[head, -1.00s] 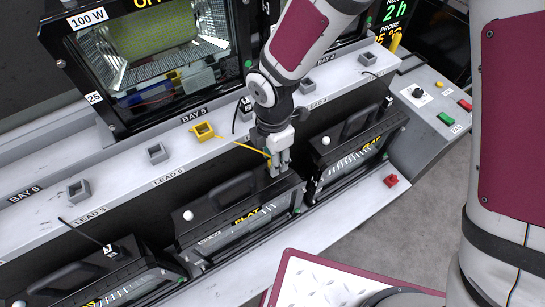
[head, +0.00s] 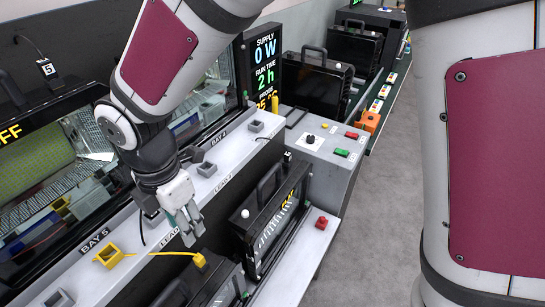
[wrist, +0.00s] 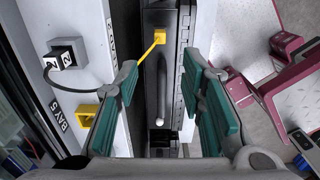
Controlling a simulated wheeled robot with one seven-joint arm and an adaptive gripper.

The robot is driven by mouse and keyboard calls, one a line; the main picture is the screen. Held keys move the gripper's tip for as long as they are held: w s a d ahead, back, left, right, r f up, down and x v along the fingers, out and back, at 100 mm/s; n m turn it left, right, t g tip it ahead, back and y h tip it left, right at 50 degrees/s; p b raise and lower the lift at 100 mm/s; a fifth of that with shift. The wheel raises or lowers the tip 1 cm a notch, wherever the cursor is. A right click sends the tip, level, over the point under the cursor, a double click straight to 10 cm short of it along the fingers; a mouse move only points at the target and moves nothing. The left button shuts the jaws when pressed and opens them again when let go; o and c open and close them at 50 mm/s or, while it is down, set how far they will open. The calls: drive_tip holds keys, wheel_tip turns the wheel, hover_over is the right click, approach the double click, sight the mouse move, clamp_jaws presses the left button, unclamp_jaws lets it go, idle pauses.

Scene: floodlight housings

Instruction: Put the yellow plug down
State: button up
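The yellow plug (head: 199,260) is at the end of a yellow lead (head: 165,253) that runs from a yellow holder (head: 109,256) on the grey ledge. The plug also shows in the wrist view (wrist: 160,36), against the top of a black floodlight housing (wrist: 158,85); whether it rests there I cannot tell. My gripper (head: 188,232) is above the housing, close to the plug in the head view. In the wrist view its green-padded fingers (wrist: 165,92) are wide apart with nothing between the pads. The plug is apart from both fingers.
A second housing (head: 270,215) with a handle and white knob stands to the right, by a red button (head: 321,222). A black plug marked 2 (wrist: 65,55) sits on the ledge. Grey floor is clear at right.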

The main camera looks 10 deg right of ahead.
drive_tip(key=w+d+r+m+t, duration=0.1)
drive_tip(key=d+r+m, duration=0.55)
drive_tip(key=d, duration=0.25)
drive_tip(key=w+d+r+m+t, duration=0.1)
drive_tip(key=d+r+m+t, duration=0.1)
drive_tip(key=d+r+m, duration=0.45)
drive_tip(key=s+d+r+m+t, duration=0.1)
drive_tip(key=s+d+r+m, duration=0.1)
drive_tip(key=s+d+m, duration=0.2)
drive_tip(key=s+d+r+m+t, duration=0.1)
drive_tip(key=s+d+r+m, duration=0.2)
drive_tip(key=d+m, duration=0.7)
drive_tip(key=shift+s+d+m+t, duration=0.35)
drive_tip(key=shift+s+d, duration=0.2)
drive_tip(key=shift+s, duration=0.25)
